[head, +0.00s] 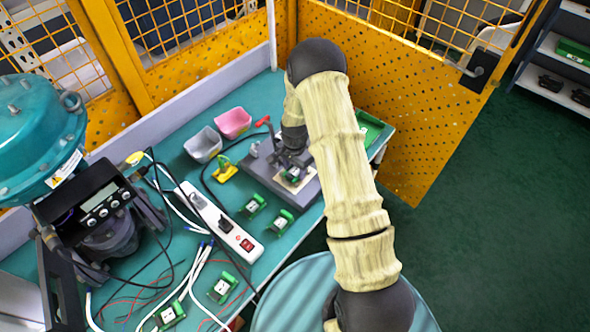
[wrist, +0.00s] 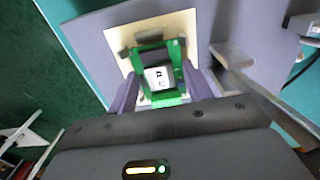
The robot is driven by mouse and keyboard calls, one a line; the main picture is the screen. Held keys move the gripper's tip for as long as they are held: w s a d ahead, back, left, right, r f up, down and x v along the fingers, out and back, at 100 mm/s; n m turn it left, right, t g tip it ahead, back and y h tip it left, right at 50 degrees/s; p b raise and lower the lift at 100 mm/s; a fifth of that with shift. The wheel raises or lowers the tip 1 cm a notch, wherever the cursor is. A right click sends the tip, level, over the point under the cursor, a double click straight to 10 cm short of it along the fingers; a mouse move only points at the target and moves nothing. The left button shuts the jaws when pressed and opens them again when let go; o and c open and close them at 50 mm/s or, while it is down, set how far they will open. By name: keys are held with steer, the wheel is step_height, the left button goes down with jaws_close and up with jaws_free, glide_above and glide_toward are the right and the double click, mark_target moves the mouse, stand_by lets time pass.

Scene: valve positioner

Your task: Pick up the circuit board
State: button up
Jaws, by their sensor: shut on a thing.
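A green circuit board (wrist: 160,60) with a black part and a white label is between the two fingers of my gripper (wrist: 160,88) in the wrist view. The fingers are shut on its left and right sides. Behind it lies a cream square plate (wrist: 185,24) on a grey fixture (wrist: 231,32). I cannot tell whether the board touches the plate. In the head view, my gripper reaches down over the grey fixture (head: 313,190), and the board (head: 293,175) is partly hidden by it.
Several similar green boards, such as one (head: 281,222), lie on the teal table (head: 185,248). A white power strip (head: 220,222), loose cables, a grey bin (head: 203,146), a pink bin (head: 233,123) and a teal valve unit (head: 35,135) stand to the left. Yellow fencing (head: 395,130) closes the back.

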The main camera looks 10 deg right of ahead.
mark_target(295, 171)
step_height(295, 171, up, 10)
steer(key=b, duration=0.2)
steer(key=shift+f, duration=0.15)
stand_by(0.6)
